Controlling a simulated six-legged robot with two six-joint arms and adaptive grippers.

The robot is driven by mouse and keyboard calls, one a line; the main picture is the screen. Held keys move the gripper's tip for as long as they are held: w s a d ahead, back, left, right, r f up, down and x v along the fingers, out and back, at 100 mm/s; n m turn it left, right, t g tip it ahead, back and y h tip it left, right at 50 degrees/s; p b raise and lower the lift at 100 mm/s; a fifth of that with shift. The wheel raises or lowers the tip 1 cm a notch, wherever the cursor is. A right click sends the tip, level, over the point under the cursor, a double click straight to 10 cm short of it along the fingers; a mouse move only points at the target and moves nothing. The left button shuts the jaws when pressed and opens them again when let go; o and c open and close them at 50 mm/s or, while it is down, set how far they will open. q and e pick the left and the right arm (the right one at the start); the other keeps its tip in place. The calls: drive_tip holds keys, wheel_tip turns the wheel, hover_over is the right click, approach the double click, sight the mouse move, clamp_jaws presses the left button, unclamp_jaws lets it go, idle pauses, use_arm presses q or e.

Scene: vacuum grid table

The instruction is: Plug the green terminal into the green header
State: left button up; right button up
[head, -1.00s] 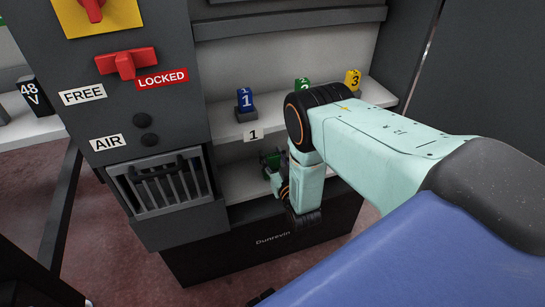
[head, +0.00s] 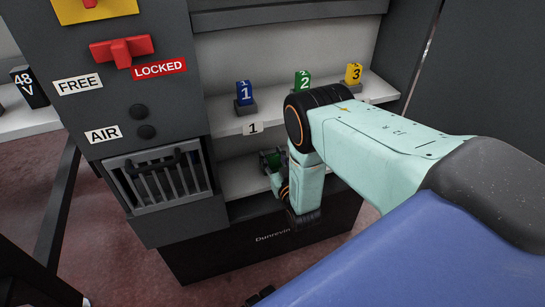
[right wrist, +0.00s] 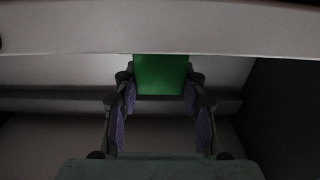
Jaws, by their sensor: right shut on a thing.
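My right gripper (head: 273,169) is low in the shelf opening in the head view, partly hidden by my arm. It is shut on a green block, the green terminal (right wrist: 160,75), which sits between the purple finger pads in the right wrist view. The green piece also shows small at the gripper in the head view (head: 270,157). A green block marked 2 (head: 303,81) stands on the upper shelf; I cannot tell whether it is the green header. It is apart from the held piece. My left gripper is not in view.
A blue block marked 1 (head: 245,93) and a yellow block marked 3 (head: 353,75) stand on the upper shelf (head: 225,125). That shelf's edge crosses above my gripper. A grey panel with a red handle (head: 122,50) and a barred box (head: 160,178) stand to the left.

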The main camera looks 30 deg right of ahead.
drive_tip(key=shift+f+b, duration=0.3)
drive_tip(key=shift+f, duration=0.15)
drive_tip(key=o, duration=1.1)
drive_tip(key=v, duration=1.2)
drive_tip(key=shift+r, duration=0.1)
